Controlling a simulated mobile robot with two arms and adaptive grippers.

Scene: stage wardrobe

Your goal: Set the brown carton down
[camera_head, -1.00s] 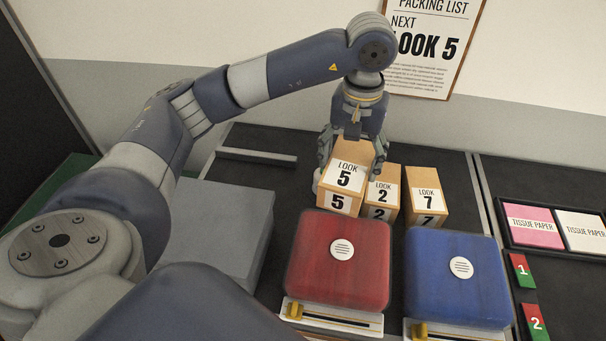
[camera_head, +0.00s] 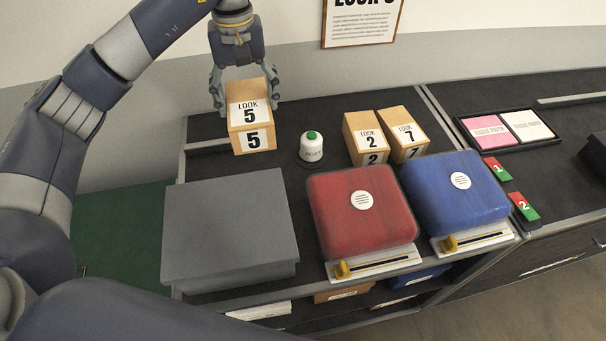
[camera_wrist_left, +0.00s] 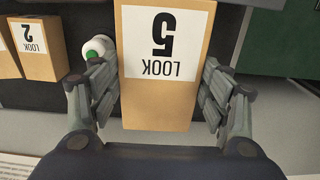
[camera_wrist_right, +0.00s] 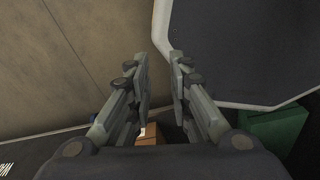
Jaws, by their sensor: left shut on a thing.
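My left gripper (camera_head: 246,98) is shut on the brown carton (camera_head: 250,138) marked LOOK 5, with one finger on each side. It holds the carton over the back left of the black bench top, behind the grey box. I cannot tell whether the carton's base touches the bench. In the left wrist view the carton (camera_wrist_left: 158,100) fills the gap between the fingers. My right gripper (camera_wrist_right: 160,75) shows only in its own wrist view, with a narrow empty gap between its fingers.
A white button with a green top (camera_head: 312,147) stands right of the carton. Cartons LOOK 2 (camera_head: 360,123) and LOOK 7 (camera_head: 395,117) stand beyond it. The grey box (camera_head: 228,225), red case (camera_head: 345,225) and blue case (camera_head: 470,210) sit in front.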

